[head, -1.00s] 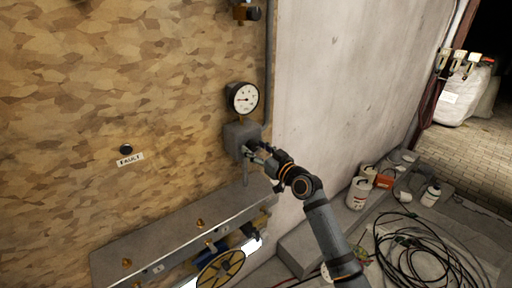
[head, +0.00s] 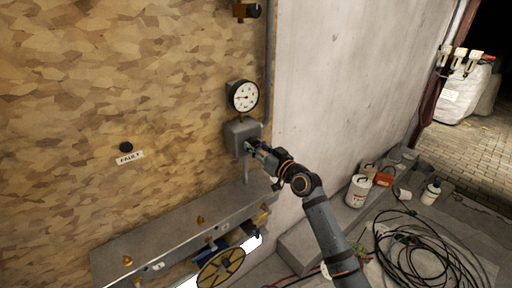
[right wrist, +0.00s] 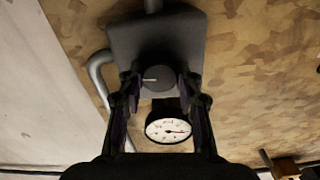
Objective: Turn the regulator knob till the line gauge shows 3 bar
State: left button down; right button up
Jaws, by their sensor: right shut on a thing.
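The line gauge (head: 243,96) is a round white dial with a black rim on the board, above the grey regulator body (head: 238,137). Its needle is too small to read against the numbers. My right gripper (head: 254,148) is at the front of the regulator. In the right wrist view, the dark round knob (right wrist: 157,79) with a pale line mark sits between the two fingers of the right gripper (right wrist: 158,92), which is shut on it. The gauge (right wrist: 169,130) shows there upside down. My left gripper is not in view.
A grey ledge (head: 180,235) with brass fittings and a yellow handwheel (head: 220,268) lies below the regulator. A grey pipe (head: 270,60) runs up beside it. Coiled black cable (head: 420,255) and white containers (head: 357,190) lie on the floor at right. A FAULT label (head: 130,158) is on the board.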

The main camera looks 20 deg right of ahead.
jog(key=m, duration=0.2)
jog(key=shift+m, duration=0.3)
jog(key=shift+m+p, duration=0.7)
jog(key=shift+m, duration=1.1)
jog(key=o, duration=1.2)
jog(key=shift+c, duration=0.2)
